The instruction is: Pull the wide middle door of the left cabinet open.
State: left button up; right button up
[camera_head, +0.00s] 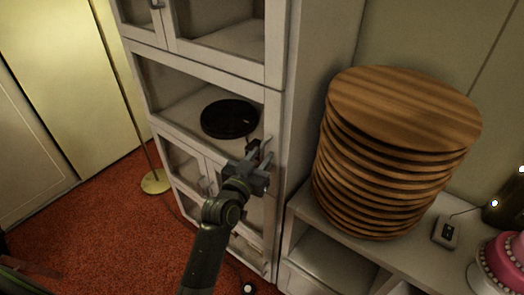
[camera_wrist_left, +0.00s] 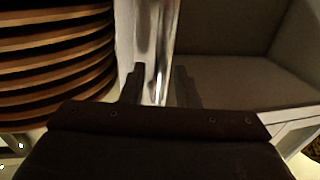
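The left cabinet (camera_head: 277,110) is a tall pale unit with glazed doors. Its wide middle door (camera_head: 205,72) looks closed, and a round black turntable (camera_head: 229,119) shows behind the pane. My left gripper (camera_head: 258,157) is at the right edge of this door, by its handle (camera_head: 268,146). In the left wrist view the two dark fingers (camera_wrist_left: 160,88) stand apart, with the shiny upright handle (camera_wrist_left: 158,60) between them. I cannot tell whether a finger touches it. My right gripper is in neither view.
A tall stack of round wooden boards (camera_head: 385,160) stands on a low pale shelf unit (camera_head: 300,208), close right of the cabinet. A small grey box (camera_head: 446,232) and a pink cake (camera_head: 505,262) are farther right. Red carpet (camera_head: 120,225) lies open at the left, with a brass lamp base (camera_head: 156,182).

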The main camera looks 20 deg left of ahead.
pick_arm(q)
jog(key=shift+w+d, duration=0.1)
jog(key=shift+w, duration=0.5)
jog(key=shift+c, duration=0.3)
grip_shut()
